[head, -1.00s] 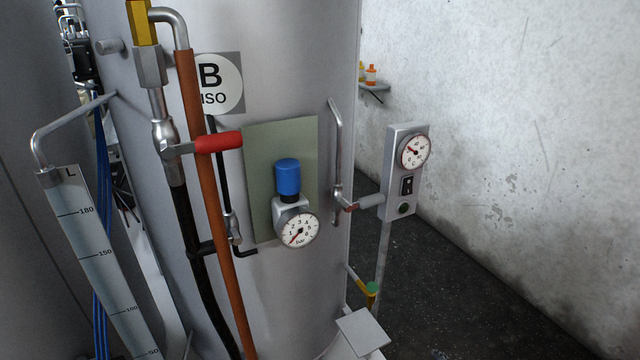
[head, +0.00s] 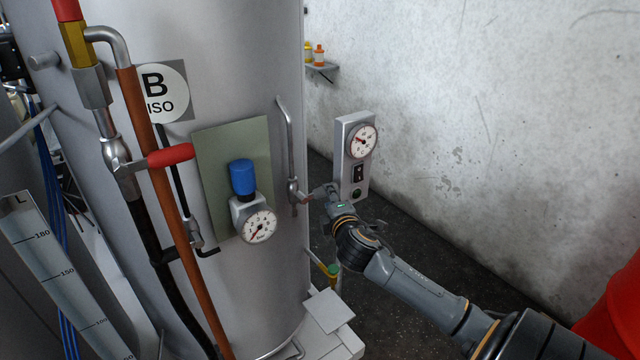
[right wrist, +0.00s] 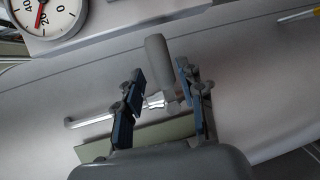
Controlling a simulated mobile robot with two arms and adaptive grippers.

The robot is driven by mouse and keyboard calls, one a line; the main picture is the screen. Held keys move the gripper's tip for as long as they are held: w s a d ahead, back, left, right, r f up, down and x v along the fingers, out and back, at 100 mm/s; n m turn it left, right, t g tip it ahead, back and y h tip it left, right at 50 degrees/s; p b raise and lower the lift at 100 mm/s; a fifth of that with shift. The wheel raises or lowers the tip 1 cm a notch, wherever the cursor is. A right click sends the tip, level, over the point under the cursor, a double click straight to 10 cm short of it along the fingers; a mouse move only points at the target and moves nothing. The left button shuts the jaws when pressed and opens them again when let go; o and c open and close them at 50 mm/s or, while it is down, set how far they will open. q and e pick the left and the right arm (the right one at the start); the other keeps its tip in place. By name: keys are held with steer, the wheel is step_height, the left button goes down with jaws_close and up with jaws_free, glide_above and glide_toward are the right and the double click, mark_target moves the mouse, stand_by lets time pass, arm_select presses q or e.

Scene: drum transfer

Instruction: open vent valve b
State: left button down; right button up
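The tank marked B (head: 155,92) fills the left half of the head view. On its right side is a bent silver vent pipe (head: 287,135) with a small valve (head: 293,190), whose lever sticks out to the right. My right gripper (head: 326,196) is at this lever and hides most of its grey grip. In the right wrist view the grey grip (right wrist: 160,62) stands between the two blue-padded fingers of my right gripper (right wrist: 160,95), with gaps showing on both sides. The fingers are open. My left gripper is not in view.
A grey box with a gauge (head: 355,150) stands just behind my right gripper. A red-handled valve (head: 170,156), a blue-capped regulator (head: 243,180) and its gauge (head: 259,227) are to the left. A red object (head: 612,310) is at the lower right.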

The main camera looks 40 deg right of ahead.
steer(key=p+x, duration=0.1)
steer(key=x, duration=0.8)
steer(key=shift+f, duration=0.1)
steer(key=shift+w, duration=0.15)
jaws_close()
